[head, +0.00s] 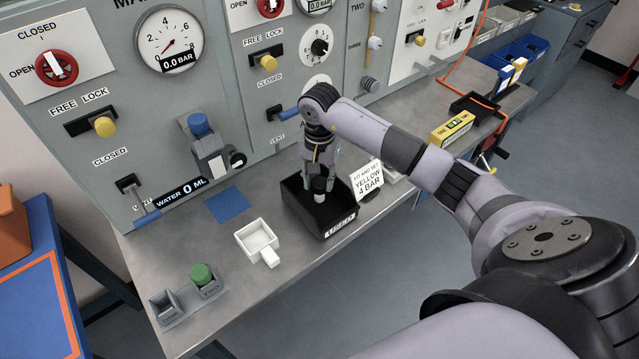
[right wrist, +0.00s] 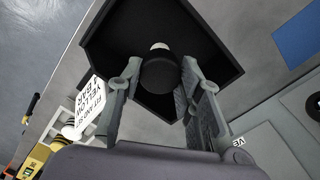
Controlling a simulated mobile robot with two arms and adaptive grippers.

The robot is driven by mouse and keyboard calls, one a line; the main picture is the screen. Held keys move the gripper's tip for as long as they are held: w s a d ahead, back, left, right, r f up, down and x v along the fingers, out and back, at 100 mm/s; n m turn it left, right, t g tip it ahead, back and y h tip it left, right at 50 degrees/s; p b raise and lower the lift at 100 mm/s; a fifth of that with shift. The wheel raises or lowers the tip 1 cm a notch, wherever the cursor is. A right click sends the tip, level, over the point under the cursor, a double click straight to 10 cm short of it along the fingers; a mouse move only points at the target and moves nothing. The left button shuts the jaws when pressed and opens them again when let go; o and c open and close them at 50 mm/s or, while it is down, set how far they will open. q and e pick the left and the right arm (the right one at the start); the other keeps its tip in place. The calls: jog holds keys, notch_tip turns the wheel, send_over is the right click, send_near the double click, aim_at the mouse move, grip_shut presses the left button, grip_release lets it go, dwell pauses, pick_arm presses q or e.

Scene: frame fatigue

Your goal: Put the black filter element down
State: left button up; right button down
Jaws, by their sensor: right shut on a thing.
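The black filter element (head: 320,184) is between the fingers of my right gripper (head: 320,172), which is shut on it. It is over or inside the black bin (head: 341,221) with a white front label. In the right wrist view the dark round element (right wrist: 160,76) with a pale end sits between the fingers of the gripper (right wrist: 160,90). The bin (right wrist: 205,30) lies behind it and its floor looks empty. I cannot tell whether the element touches the bin floor. My left gripper is not in view.
A white card (head: 367,182) reading "YELLOW 4 BAR" stands right of the bin. A white dish (head: 256,240), a blue mat (head: 227,205) and a grey holder (head: 190,301) with a green part (head: 203,274) are to the left. The gauge panel (head: 225,80) rises behind.

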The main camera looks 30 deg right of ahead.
aim_at(320, 182)
notch_tip(320, 182, down, 2)
jog(key=shift+f, duration=0.5)
jog(key=c, duration=1.1)
grip_release()
jog(key=shift+r+p, duration=0.25)
jog(key=shift+p, duration=0.05)
jog(key=shift+r+b, duration=0.35)
jog(key=shift+b, duration=0.05)
notch_tip(320, 182, up, 10)
jog(key=b, duration=0.3)
jog(key=shift+f, duration=0.15)
jog(key=shift+r, duration=0.7)
